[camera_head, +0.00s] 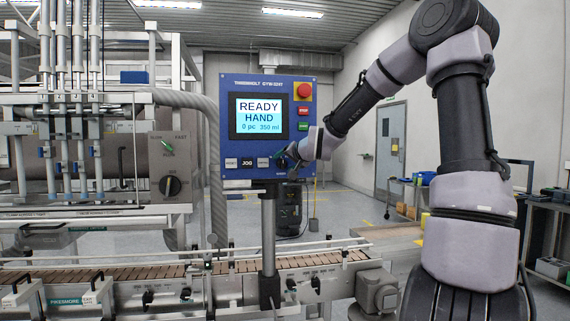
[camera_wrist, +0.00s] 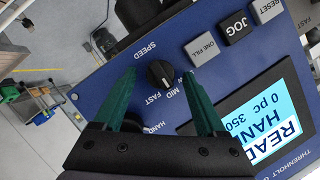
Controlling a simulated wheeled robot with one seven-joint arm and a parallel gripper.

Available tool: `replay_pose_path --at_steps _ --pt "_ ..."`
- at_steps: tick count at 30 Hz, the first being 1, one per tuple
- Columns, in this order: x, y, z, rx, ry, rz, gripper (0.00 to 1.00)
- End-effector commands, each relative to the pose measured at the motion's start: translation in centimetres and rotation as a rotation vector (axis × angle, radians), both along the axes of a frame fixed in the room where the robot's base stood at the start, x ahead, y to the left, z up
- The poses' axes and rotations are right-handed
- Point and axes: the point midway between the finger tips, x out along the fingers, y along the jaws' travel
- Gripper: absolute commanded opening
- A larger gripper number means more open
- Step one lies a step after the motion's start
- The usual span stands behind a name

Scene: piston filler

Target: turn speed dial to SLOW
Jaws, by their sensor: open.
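The speed dial (camera_wrist: 160,74) is a black round knob on the blue control panel (camera_wrist: 95,75), with SPEED, MID and FAST printed near it. In the wrist view the panel appears upside down. The dial's pointer seems to face the MID side, but its exact setting is hard to read, and no SLOW label is readable there. My gripper (camera_wrist: 159,72) is open, its two green fingers on either side of the dial in the picture; contact cannot be told. In the head view my gripper (camera_head: 284,160) is at the panel's lower right and hides the dial.
The screen (camera_head: 259,117) reads READY, HAND. ONE FILL (camera_wrist: 205,48), JOG (camera_wrist: 236,26) and RESET (camera_wrist: 267,8) buttons sit beside the dial. A red stop button (camera_head: 303,91) is above. A grey box with knobs (camera_head: 170,165) stands left; a conveyor (camera_head: 120,274) runs below.

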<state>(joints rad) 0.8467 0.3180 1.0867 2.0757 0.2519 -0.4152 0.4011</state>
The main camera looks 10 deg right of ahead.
Motion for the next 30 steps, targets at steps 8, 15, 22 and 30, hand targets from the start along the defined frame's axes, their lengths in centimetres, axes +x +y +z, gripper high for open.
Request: replay_pose_path --at_steps 8,15,22,30 --pt "0.0 -0.01 -0.01 0.001 0.0 0.0 0.43" --pt "-0.01 0.0 -0.01 0.0 0.001 -0.001 0.0" --pt "-0.05 0.11 0.04 -0.031 0.001 0.001 0.0" --pt "-0.09 0.43 0.13 -0.152 0.0 0.003 0.0"
